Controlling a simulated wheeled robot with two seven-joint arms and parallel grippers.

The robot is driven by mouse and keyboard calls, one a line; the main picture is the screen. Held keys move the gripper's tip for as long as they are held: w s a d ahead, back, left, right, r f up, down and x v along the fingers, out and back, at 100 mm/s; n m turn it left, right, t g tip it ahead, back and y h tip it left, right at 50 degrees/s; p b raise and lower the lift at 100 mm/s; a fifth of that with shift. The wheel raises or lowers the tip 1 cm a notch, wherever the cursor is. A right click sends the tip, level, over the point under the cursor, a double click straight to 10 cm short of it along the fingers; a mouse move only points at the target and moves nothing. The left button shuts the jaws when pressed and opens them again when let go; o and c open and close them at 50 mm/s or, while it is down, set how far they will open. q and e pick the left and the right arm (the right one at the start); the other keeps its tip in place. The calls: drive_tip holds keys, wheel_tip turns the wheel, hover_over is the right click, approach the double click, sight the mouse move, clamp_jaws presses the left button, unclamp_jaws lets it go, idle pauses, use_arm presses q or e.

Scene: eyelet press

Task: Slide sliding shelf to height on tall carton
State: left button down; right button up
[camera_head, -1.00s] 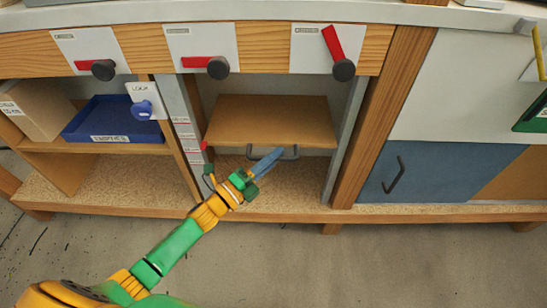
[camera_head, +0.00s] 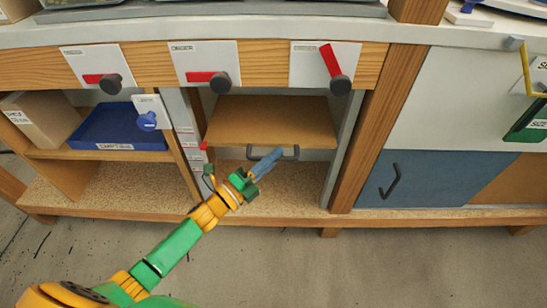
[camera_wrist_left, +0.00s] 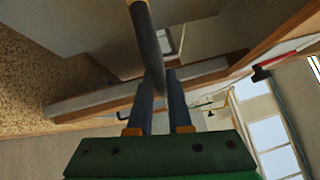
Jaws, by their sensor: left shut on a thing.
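The sliding shelf (camera_head: 270,118) is a brown wooden board in the middle bay, below the row of switch cards. A dark grey bar handle (camera_head: 291,153) hangs under its front edge. My left gripper (camera_head: 264,163) is shut on this handle; in the left wrist view the handle (camera_wrist_left: 150,50) runs between the two dark fingers (camera_wrist_left: 159,103). A small red pointer (camera_head: 204,145) sits at the shelf's left, beside a strip of white height labels (camera_head: 187,141). Their print is too small to read, so I cannot tell which one is for the tall carton.
A brown box (camera_head: 42,120) and a blue tray (camera_head: 118,128) stand in the left bay. A white card with a blue knob (camera_head: 147,121) hangs at that bay's right edge. A blue door (camera_head: 420,180) closes the lower right. The floor of the middle bay is clear.

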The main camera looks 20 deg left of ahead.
use_arm(q)
drive_tip(key=shift+w+r, duration=0.1)
drive_tip(key=shift+r, duration=0.05)
drive_tip(key=c, duration=0.8)
unclamp_jaws()
drive_tip(key=shift+c, duration=0.2)
drive_tip(key=p+v, duration=0.1)
drive_tip(key=v, duration=0.6)
use_arm(e)
drive_tip(key=shift+s+d+f, duration=0.15)
drive_tip(key=shift+s+f, duration=0.7)
